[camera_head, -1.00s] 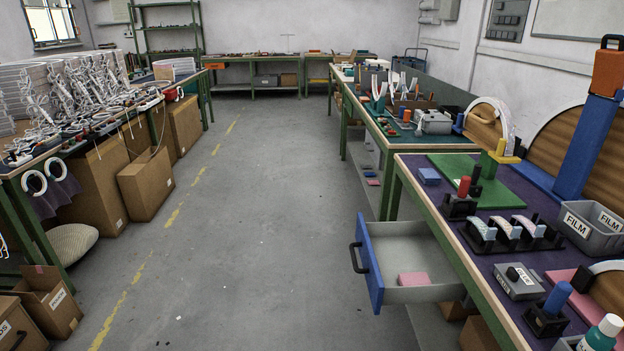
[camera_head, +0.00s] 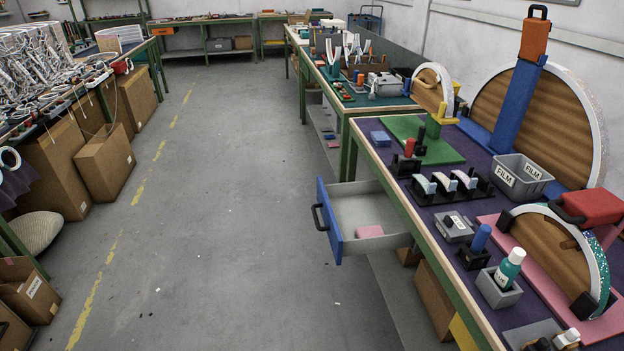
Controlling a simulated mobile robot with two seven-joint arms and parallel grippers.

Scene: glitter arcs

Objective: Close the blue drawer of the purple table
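The drawer has a blue front (camera_head: 330,222) with a dark handle (camera_head: 319,217) and a pale grey inside (camera_head: 366,205). It is pulled out to the left from under the purple-topped table (camera_head: 388,164) and stands open over the aisle. A pink block (camera_head: 369,231) lies in it. Neither of my grippers shows in the head view.
The grey floor (camera_head: 227,200) left of the drawer is clear. Cardboard boxes (camera_head: 105,163) stand under the cluttered left table. A grey FILM bin (camera_head: 521,176), a green bottle (camera_head: 510,268) and wooden arcs (camera_head: 552,262) stand on the purple top.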

